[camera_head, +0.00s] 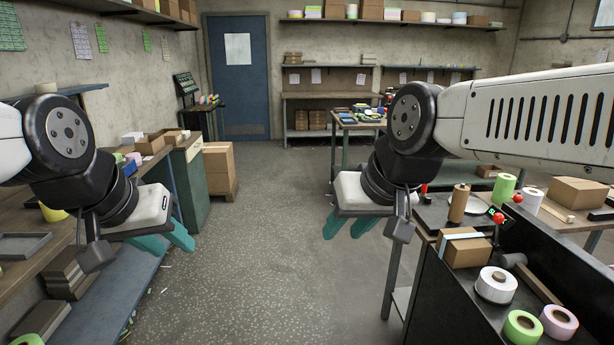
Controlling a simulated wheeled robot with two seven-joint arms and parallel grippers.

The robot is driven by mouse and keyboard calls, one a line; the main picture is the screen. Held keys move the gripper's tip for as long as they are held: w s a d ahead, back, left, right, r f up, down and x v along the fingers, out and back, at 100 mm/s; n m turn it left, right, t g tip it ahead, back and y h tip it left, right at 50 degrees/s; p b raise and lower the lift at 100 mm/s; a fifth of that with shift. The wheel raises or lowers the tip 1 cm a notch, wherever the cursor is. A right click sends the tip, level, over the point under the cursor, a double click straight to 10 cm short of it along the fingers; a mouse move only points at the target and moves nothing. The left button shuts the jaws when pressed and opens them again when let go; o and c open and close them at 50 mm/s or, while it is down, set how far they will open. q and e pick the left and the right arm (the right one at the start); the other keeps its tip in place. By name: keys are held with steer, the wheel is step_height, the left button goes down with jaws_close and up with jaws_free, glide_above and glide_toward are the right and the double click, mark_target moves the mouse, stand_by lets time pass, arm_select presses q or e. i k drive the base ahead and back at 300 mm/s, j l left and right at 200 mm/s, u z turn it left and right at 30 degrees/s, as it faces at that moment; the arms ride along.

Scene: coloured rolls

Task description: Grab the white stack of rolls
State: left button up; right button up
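I cannot tell how many rolls are in the stack. My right gripper (347,228) hangs over the floor, left of the bench and well apart from the rolls. Its teal fingers are spread and empty. My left gripper (166,242) hangs by the left bench, far from the white stack. Its teal fingers are also spread and empty.
The black bench (470,320) has a raised front edge. The floor (270,260) between the benches is clear.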

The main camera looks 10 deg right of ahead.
mark_target(532, 198)
steer(key=i+z, duration=0.25)
steer(key=i, duration=0.2)
steer(key=i+j+z, duration=0.1)
steer(key=i+z, duration=0.15)
steer(key=i, duration=0.25)
steer(key=i+j+z, duration=0.25)
steer(key=i, duration=0.2)
steer(key=i+l+z, duration=0.35)
steer(key=i, duration=0.25)
steer(key=i+z, duration=0.35)
steer(key=i, duration=0.2)
